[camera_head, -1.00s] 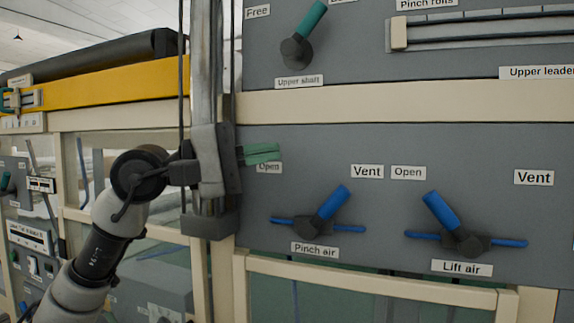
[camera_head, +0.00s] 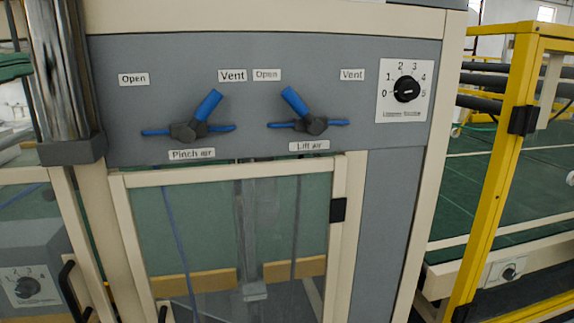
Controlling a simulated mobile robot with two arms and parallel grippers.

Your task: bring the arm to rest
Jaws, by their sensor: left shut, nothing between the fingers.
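My left gripper (camera_head: 14,66) shows only as green fingertips at the left edge of the head view, beside the shiny metal post (camera_head: 62,75). The fingers look shut together and hold nothing. The rest of that arm is outside the picture. It is apart from the grey valve panel (camera_head: 250,55). My right gripper is not in view.
The panel carries the blue Pinch air handle (camera_head: 207,104), the blue Lift air handle (camera_head: 295,101) and a black dial (camera_head: 406,89). Below is a framed clear door (camera_head: 225,220). A yellow frame (camera_head: 497,170) stands to the right.

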